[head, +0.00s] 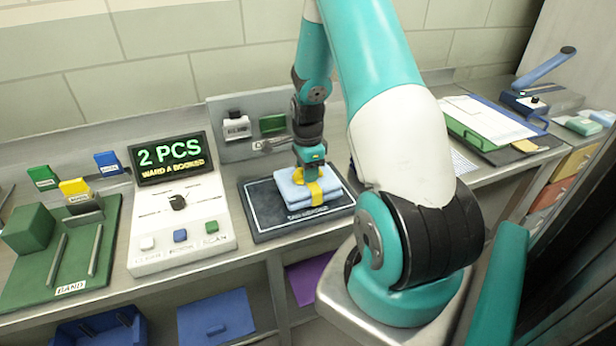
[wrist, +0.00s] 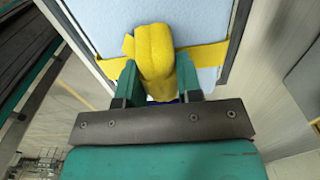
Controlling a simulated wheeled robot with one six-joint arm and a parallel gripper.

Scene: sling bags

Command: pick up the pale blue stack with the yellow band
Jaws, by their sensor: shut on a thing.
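The pale blue stack (head: 292,190) lies on a dark mat (head: 262,222) on the bench in the head view, with a yellow band (head: 313,192) around it. My gripper (head: 313,168) is over the stack, pointing down at the band. In the wrist view, the two green fingers of my gripper (wrist: 158,88) are shut on a raised yellow fold of the band (wrist: 153,50). The pale blue stack (wrist: 205,25) shows behind it. Whether the stack touches the mat is hard to tell.
A white console (head: 180,220) with a lit "2 PCS" display stands left of the mat. A green band station (head: 65,260) is further left. A clipboard (head: 490,115) lies to the right. A blue bin (head: 100,325) and a purple item (head: 308,280) are below the bench.

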